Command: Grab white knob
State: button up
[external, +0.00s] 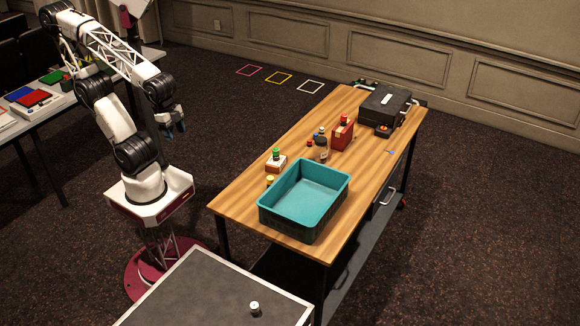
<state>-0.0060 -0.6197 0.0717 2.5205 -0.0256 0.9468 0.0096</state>
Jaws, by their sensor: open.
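A small white knob-like cylinder (254,308) stands upright on the dark grey-topped table (195,290) at the bottom of the external view. It looks pale with a darker band; fine detail is too small to tell. My gripper (176,132) hangs in the air at upper left, open and empty, its fingers pointing down. It is far from the white cylinder, up and to the left of it. It is also left of the wooden table (375,185) and touches nothing.
On the wooden table are a teal bin (306,199), a white-and-brown block with a green knob (276,161), a yellow-topped piece (270,181), a red box (342,133), a bottle-like item (321,148) and a black case (385,105). The grey tabletop around the white cylinder is clear.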

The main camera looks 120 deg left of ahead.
jog(key=w+a+n+g+h, duration=0.1)
jog(key=w+a+n+h, duration=0.1)
jog(key=w+a+n, duration=0.55)
jog(key=w+a+n+h, duration=0.2)
jog(key=w+a, duration=0.3)
jog(key=w, duration=0.5)
jog(key=w+a+f+n+t+h, duration=0.1)
jog(key=w+a+f+n, duration=0.15)
jog(key=a, duration=0.45)
jog(key=w+a+f+n+h, duration=0.1)
jog(key=w+a+f+n, duration=0.1)
jog(key=w+a, duration=0.3)
jog(key=w+a+f+n+t+h, duration=0.1)
jog(key=w+a+f+n, duration=0.1)
jog(key=a, duration=0.6)
jog(key=n+t+y, duration=0.1)
jog(key=n+t, duration=0.8)
jog(key=n, duration=0.5)
send_near(322, 131)
jog(key=shift+w+a+r, duration=0.1)
jog(key=shift+w+a, duration=0.05)
jog(key=shift+a, duration=0.05)
jog(key=shift+w+d, duration=0.1)
jog(key=shift+w+d+f+g, duration=0.15)
jog(key=shift+w+d+f, duration=0.1)
jog(key=shift+w, duration=0.25)
jog(key=shift+w+d+f+g, duration=0.15)
jog(key=shift+w+d+f, duration=0.1)
jog(key=shift+w, duration=0.25)
